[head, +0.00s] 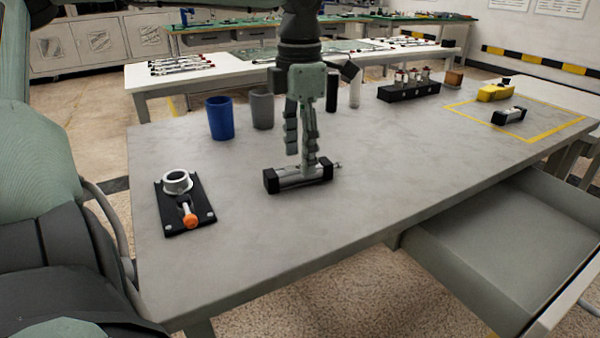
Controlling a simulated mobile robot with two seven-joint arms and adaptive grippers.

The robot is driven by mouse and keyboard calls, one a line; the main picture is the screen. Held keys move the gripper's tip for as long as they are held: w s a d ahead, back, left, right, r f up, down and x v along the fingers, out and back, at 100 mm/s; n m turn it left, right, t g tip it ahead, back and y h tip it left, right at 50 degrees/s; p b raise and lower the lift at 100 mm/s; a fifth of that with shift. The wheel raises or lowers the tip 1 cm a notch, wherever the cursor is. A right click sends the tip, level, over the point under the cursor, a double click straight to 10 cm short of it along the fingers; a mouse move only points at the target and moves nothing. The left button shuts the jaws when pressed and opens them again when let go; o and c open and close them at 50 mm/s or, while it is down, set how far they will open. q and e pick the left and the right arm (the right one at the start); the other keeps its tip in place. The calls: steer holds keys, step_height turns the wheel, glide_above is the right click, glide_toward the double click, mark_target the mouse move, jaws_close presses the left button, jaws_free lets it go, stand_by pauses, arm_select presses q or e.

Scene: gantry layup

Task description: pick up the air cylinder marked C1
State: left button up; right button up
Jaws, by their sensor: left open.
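An air cylinder (285,180) with a silver barrel and black end caps lies on the grey table, left of the table's middle. My left gripper (302,158) points straight down over it, open, with its fingers at the barrel. One fingertip overlaps the barrel in the picture; I cannot tell whether it touches. A second similar cylinder (508,116) lies inside a yellow taped rectangle at the far right. No C1 mark is legible on either cylinder. My right gripper is not in view.
A black clamp fixture (177,215) with an orange knob sits at the left. A black block (408,92) with fittings and a yellow object (495,92) stand farther right. An open drawer (500,240) juts out at the front right.

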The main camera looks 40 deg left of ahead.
arm_select(q)
step_height(320, 180, down, 2)
steer(key=shift+f, duration=0.1)
steer(key=shift+a, duration=0.1)
jaws_close()
